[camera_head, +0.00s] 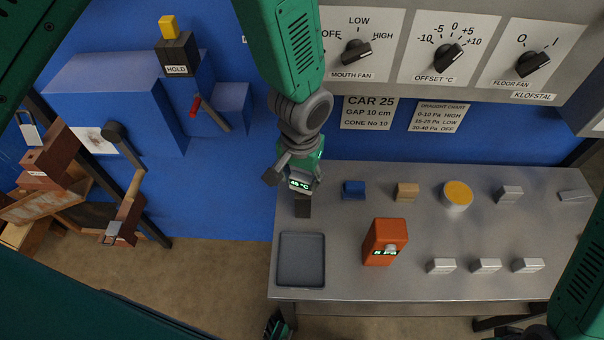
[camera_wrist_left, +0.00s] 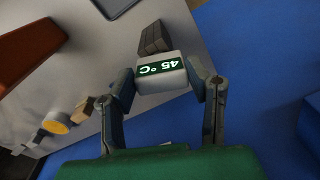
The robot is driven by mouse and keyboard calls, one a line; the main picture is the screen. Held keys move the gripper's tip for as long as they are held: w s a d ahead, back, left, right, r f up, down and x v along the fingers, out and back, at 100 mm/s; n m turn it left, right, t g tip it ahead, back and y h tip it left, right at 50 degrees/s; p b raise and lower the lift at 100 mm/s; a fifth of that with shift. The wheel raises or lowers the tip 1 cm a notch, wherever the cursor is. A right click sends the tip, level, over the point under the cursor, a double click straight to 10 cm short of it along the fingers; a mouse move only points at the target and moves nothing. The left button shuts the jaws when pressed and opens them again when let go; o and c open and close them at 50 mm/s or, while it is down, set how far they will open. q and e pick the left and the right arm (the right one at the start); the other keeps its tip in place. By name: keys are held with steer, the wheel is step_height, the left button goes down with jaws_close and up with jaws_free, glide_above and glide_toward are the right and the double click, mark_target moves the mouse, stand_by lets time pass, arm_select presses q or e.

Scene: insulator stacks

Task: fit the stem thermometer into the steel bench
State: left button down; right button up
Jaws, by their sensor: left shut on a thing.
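The stem thermometer (camera_head: 301,185) has a light grey head with a green "45 °C" display. My left gripper (camera_head: 295,178) is shut on it, above the left back part of the steel bench (camera_head: 335,222). In the left wrist view the thermometer head (camera_wrist_left: 161,72) sits between the two fingers (camera_wrist_left: 162,84), display facing the camera. A dark grey block (camera_head: 303,206) shows right beside the head, also in the left wrist view (camera_wrist_left: 153,38). I cannot tell whether the two touch. The stem is not visible.
A grey tray (camera_head: 301,284) lies at the bench's left front. An orange meter (camera_head: 385,242) stands right of it. A blue block (camera_head: 353,190), a tan block (camera_head: 406,192), a yellow-topped round piece (camera_head: 457,195) and several grey blocks occupy the bench. The control panel (camera_head: 480,85) overhangs behind.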

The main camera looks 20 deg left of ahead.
arm_select(q)
steer(key=shift+f, duration=0.35)
steer(key=c, duration=0.7)
jaws_free()
steer(key=shift+a, duration=0.1)
steer(key=shift+c, duration=0.2)
steer(key=shift+r, duration=0.1)
steer(key=shift+r, duration=0.25)
step_height(320, 180, up, 11)
steer(key=shift+s+d+r, duration=0.15)
steer(key=shift+s+d, duration=0.05)
steer(key=shift+s, duration=0.05)
